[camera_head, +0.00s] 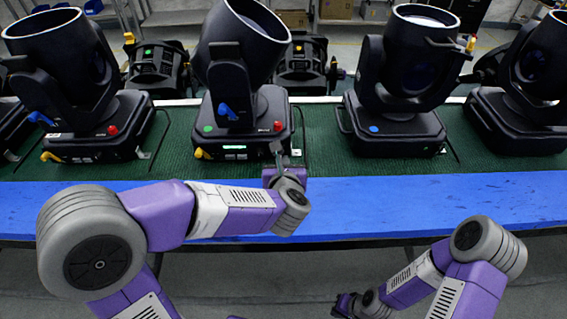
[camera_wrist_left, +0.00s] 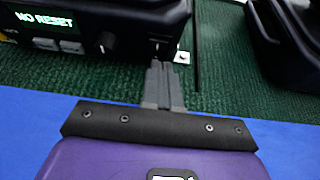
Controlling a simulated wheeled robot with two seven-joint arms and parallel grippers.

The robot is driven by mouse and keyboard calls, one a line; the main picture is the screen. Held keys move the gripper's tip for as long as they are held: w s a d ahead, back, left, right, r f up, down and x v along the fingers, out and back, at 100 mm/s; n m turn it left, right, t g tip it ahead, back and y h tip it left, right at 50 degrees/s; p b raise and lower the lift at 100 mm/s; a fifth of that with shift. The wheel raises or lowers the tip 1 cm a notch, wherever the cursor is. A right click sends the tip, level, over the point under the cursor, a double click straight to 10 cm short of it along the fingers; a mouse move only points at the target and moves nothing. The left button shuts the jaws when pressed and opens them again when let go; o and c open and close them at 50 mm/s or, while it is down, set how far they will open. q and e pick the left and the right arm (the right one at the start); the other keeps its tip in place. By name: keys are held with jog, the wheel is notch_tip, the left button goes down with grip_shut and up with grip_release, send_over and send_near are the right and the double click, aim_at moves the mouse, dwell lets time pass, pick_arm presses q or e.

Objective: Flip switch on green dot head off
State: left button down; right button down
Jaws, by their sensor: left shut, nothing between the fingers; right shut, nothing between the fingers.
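The green dot head (camera_head: 245,40) is a black moving light on a base with a green dot (camera_head: 208,130), a red knob and a lit display. Its front panel shows in the left wrist view (camera_wrist_left: 95,25), with a "NO RESET" display, buttons and a round knob. A small switch area (camera_wrist_left: 158,48) is at the panel's right end. My left gripper (camera_head: 277,150) is shut and empty, its fingertips (camera_wrist_left: 160,68) just in front of and below that end. Contact is unclear. My right gripper (camera_head: 343,304) is shut and empty at the bottom, away from the lights.
A light with a red dot (camera_head: 112,130) stands left, and one with a blue dot (camera_head: 373,129) stands right. More lights stand at both sides and behind. The green mat (camera_head: 320,150) and blue table edge (camera_head: 420,205) are mostly clear in front.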

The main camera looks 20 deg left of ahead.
pick_arm(q)
jog(key=shift+w+f+b, duration=0.15)
jog(key=shift+f+b, duration=0.1)
jog(key=shift+b, duration=0.35)
jog(key=shift+r, duration=0.15)
jog(key=shift+r+p, duration=0.15)
jog(key=shift+p, duration=0.2)
jog(key=shift+r+p, duration=0.4)
jog(key=shift+r, duration=0.45)
jog(key=shift+f, duration=0.1)
